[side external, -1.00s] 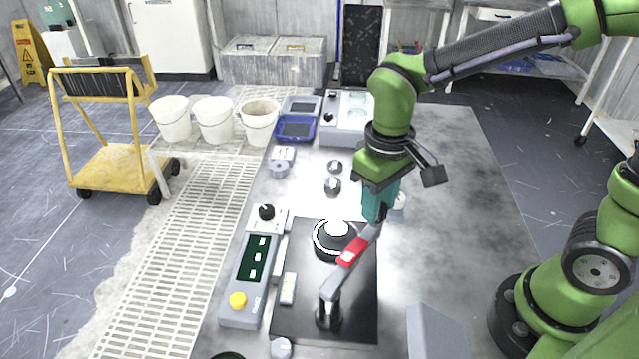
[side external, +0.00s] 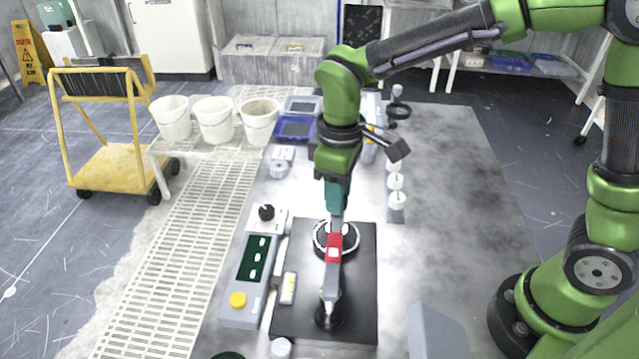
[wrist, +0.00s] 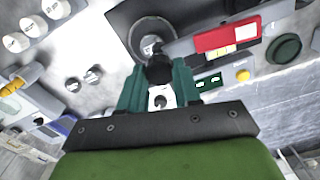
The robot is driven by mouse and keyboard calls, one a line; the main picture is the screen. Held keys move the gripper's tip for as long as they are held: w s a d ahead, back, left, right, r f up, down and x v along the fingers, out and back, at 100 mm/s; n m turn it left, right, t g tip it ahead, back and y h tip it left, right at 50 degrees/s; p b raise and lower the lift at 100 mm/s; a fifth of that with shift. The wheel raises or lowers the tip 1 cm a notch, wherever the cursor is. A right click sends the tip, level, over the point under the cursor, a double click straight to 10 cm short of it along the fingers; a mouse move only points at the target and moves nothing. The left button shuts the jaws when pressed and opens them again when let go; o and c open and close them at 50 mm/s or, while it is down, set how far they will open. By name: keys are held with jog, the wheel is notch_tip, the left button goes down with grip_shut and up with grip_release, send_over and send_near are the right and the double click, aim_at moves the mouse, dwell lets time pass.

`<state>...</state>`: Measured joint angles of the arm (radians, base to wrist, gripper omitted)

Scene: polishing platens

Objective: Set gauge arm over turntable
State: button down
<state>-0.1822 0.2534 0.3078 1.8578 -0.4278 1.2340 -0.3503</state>
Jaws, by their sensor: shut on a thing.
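The gauge arm (side external: 332,275) is a grey bar with a red block, standing on a dark pivot post (side external: 329,315) near the front of a black base plate. In the side view it runs away from the post and crosses in front of the round turntable (side external: 320,240), hiding part of it. My gripper (side external: 336,212) is shut on the black knob at the arm's far end. In the wrist view my gripper (wrist: 158,85) pinches that knob (wrist: 159,68), the gauge arm (wrist: 195,45) extends right, and its knob end overlaps the edge of the turntable's pale ring (wrist: 135,42).
A control box (side external: 248,270) with a dial and yellow button stands left of the black plate (side external: 365,290). A stand with white discs (side external: 396,200) is to the right behind. White buckets (side external: 215,120) stand at the left.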

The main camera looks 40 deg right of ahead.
jog(key=shift+w+a+r, duration=0.1)
jog(key=shift+w, duration=0.1)
jog(key=c, duration=1.1)
grip_release()
jog(key=o, duration=0.3)
jog(key=shift+s, duration=0.1)
notch_tip(320, 180, up, 17)
jog(key=shift+f, duration=0.1)
jog(key=s+d+f+m+t, duration=0.2)
jog(key=s+d+m, duration=0.1)
jog(key=d, duration=0.1)
jog(key=s+d+f+m+t+y, duration=0.1)
jog(key=s+d+f+m+t, duration=0.1)
jog(key=s+d+m, duration=0.1)
jog(key=s+d+f+m+t+y, duration=0.1)
jog(key=s+d+f+m+t, duration=0.2)
jog(key=s+d+m, duration=0.1)
jog(key=shift+s+d+f, duration=0.1)
jog(key=shift+s+d, duration=0.15)
jog(key=shift+d, duration=0.4)
jog(key=shift+s+d, duration=0.25)
jog(key=shift+d, duration=0.4)
